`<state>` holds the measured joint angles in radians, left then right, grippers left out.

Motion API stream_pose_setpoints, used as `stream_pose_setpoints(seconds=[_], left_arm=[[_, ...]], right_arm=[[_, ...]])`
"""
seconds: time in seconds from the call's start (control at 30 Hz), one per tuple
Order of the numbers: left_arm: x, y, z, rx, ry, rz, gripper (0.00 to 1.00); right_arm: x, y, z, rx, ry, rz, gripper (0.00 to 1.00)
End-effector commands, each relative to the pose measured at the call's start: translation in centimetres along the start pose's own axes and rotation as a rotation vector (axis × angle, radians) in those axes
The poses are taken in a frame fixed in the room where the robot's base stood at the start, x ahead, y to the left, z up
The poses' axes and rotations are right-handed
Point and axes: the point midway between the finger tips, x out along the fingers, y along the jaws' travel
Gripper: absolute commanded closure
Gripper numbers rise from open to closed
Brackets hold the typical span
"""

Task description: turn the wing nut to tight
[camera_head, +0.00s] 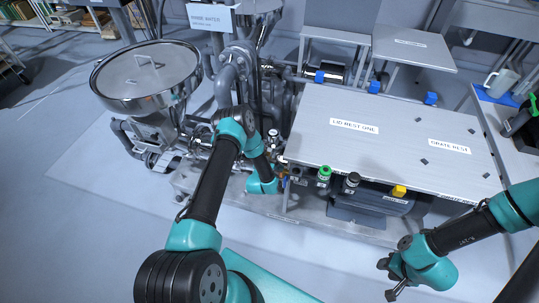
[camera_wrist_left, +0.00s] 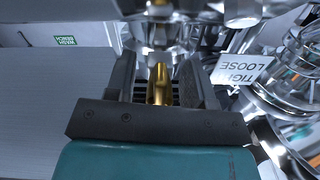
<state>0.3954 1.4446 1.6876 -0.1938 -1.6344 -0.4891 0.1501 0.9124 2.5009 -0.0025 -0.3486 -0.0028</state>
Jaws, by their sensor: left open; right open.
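The brass wing nut (camera_wrist_left: 160,84) shows in the left wrist view, between the two dark fingers of my left gripper (camera_wrist_left: 158,72). The fingers are apart, with a gap visible on both sides of the nut. In the head view my left gripper (camera_head: 279,170) is at the piping left of the steel table, and the nut cannot be made out there. A white tag (camera_wrist_left: 240,72) reading TIGHT and LOOSE is right of the nut in the wrist view. My right gripper (camera_head: 390,279) is open and empty over the floor at the lower right.
The hopper with its round lid (camera_head: 146,72) stands at the left. Pipes crowd my left gripper.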

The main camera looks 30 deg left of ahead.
Motion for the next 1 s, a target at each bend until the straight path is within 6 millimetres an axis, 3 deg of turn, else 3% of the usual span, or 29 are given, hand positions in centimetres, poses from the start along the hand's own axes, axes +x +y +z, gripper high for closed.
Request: stream_pose_setpoints(seconds=[0.07,0.57,1.0], left_arm=[[-0.01,0.00,0.00,0.000,0.000,0.000,0.53],[-0.03,0.02,0.00,0.000,0.000,0.000,1.00],[-0.04,0.01,0.00,0.069,0.000,0.000,1.00]], right_arm=[[0.00,0.00,0.00,0.000,0.000,0.000,0.57],[0.00,0.00,0.00,0.000,0.000,0.000,0.57],[0.00,0.00,0.00,0.000,0.000,0.000,0.57]])
